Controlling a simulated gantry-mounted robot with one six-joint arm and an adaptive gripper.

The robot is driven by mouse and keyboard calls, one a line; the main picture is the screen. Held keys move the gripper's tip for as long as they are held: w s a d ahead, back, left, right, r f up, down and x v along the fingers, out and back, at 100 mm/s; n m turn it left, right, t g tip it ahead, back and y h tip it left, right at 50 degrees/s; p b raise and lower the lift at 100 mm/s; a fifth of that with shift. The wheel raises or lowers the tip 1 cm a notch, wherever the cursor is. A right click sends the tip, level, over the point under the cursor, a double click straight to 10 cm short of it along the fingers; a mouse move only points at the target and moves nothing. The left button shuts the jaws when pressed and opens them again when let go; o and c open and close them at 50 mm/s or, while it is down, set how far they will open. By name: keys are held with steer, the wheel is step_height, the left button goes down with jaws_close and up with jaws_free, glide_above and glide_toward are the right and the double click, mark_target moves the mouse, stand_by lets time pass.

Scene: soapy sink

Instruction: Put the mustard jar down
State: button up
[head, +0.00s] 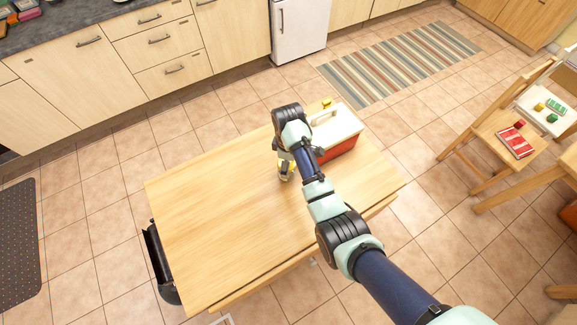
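A small jar with yellow showing (285,174), which looks like the mustard jar, is on or just above the wooden table (215,215), right of its middle. My gripper (286,161) is directly over the jar and points down at it. My wrist and forearm hide most of the fingers and the jar's top. I cannot tell whether the fingers grip the jar or whether its base touches the table.
A red cooler with a white lid (337,128) stands right of my gripper, close to my forearm. A small yellow object (326,102) is behind it. The left and front of the table are clear. A black chair (160,262) is at the left edge.

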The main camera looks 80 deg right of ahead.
step_height(320, 180, up, 9)
steer(key=shift+f+p, duration=0.1)
steer(key=shift+p, duration=1)
steer(key=shift+f, duration=0.1)
steer(key=w+a+r+t+h, duration=0.1)
steer(key=w+a+r+t, duration=0.1)
steer(key=w+a, duration=0.55)
steer(key=w+a+r+t+h, duration=0.2)
steer(key=w+a+r+t, duration=0.1)
steer(key=w+a, duration=0.5)
steer(key=a+r+t+y, duration=0.1)
steer(key=a+r, duration=0.3)
steer(key=a, duration=0.5)
steer(key=a+r+t+y, duration=0.1)
steer(key=a+r+t, duration=0.3)
steer(key=a, duration=0.5)
steer(key=s+a+r+t, duration=0.1)
steer(key=a+r+t, duration=0.1)
steer(key=a+r, duration=0.4)
steer(key=a, duration=0.3)
steer(key=shift+t+y, duration=0.3)
steer(key=shift+y, duration=0.1)
steer(key=shift+o, duration=0.5)
steer(key=shift+s+a+r, duration=0.1)
steer(key=shift+a+r, duration=0.05)
steer(key=shift+a, duration=0.05)
